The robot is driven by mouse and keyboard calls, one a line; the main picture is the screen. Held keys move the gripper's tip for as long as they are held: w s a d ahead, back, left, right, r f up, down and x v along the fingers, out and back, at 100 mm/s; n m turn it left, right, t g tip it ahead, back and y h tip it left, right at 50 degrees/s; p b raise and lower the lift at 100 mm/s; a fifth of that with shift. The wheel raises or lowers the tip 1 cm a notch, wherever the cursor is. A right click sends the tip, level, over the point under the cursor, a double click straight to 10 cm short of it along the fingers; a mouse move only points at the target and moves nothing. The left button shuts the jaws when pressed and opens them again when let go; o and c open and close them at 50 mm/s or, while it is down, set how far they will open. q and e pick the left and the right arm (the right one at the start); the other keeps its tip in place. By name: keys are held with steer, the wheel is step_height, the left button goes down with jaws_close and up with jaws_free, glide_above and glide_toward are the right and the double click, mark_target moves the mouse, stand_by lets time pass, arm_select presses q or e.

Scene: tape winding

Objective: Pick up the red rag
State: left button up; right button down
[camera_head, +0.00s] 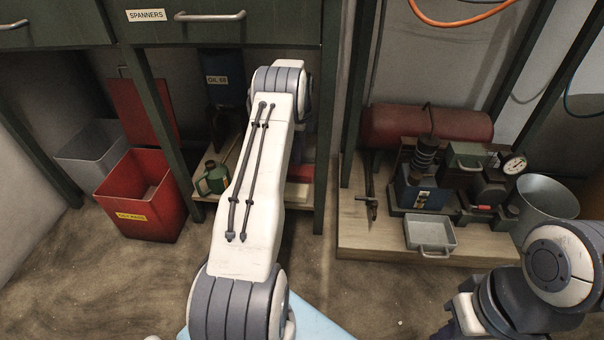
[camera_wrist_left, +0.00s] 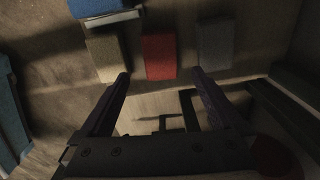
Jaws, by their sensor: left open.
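The red rag (camera_wrist_left: 159,56) looks like a folded red block in the left wrist view. It lies between a brown-grey block (camera_wrist_left: 103,57) on its left and a dark grey block (camera_wrist_left: 214,46) on its right. My left gripper (camera_wrist_left: 160,76) is open, its two fingers apart with the red rag ahead in the gap between their tips; nothing is between the fingers. In the head view my left arm reaches under the workbench and hides its own gripper. A red patch (camera_head: 302,173) shows on the low shelf beside that arm; I cannot tell if it is the rag.
A green oil can (camera_head: 212,178) and a red waste bin (camera_head: 143,200) stand left of my left arm. Dark green bench legs (camera_head: 329,120) flank the opening. A compressor with a red tank (camera_head: 390,124) and a metal tray (camera_head: 430,234) sit on a wooden platform at right.

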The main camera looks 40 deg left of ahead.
mark_target(302, 170)
arm_select(q)
steer(key=f, duration=0.1)
steer(key=f+b, duration=0.2)
steer(key=f, duration=0.1)
steer(key=shift+w+d, duration=0.2)
steer(key=shift+d, duration=0.05)
step_height(302, 170, down, 5)
steer(key=b, duration=0.3)
steer(key=shift+r, duration=0.15)
steer(key=c, duration=1.3)
steer(key=shift+r, duration=0.1)
step_height(302, 170, up, 10)
steer(key=p, duration=0.7)
